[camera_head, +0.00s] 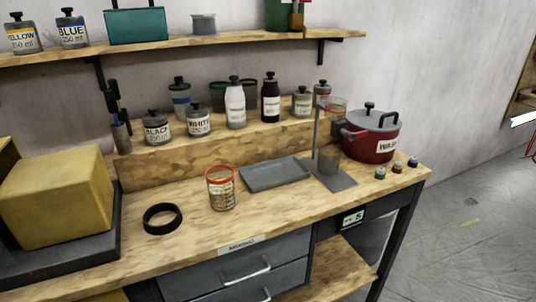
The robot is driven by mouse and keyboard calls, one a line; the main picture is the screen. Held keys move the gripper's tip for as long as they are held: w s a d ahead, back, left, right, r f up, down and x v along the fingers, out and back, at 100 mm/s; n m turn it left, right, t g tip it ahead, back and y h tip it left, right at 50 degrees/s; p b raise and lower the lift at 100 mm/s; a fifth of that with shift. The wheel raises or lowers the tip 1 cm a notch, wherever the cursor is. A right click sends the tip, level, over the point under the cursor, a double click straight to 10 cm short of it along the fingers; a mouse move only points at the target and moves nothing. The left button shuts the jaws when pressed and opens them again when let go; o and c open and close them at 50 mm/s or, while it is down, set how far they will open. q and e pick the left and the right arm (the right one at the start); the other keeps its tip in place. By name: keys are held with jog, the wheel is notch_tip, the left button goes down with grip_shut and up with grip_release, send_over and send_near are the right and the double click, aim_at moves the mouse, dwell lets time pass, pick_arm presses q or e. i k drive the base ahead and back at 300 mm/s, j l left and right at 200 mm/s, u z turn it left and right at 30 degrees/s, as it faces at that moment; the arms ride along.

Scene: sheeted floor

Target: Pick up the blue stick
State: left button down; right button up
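No long blue stick is clearly visible in the head view. Three small short pieces stand in a row at the right end of the wooden workbench (200,250). The rightmost piece (413,162) looks dark blue on top. The middle piece (397,167) looks yellowish, and the left piece (380,173) looks greenish. They are too small to tell their exact shape. Neither of my grippers is in view.
A red pot (371,140) stands just behind the small pieces. A metal stand (336,180), grey tray (275,175), glass beaker (221,188) and black ring (163,217) are to the left. A yellow block (55,195) fills the left end. Bottles line the raised shelf.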

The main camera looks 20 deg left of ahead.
aim_at(109, 94)
jog(key=u, duration=1.4)
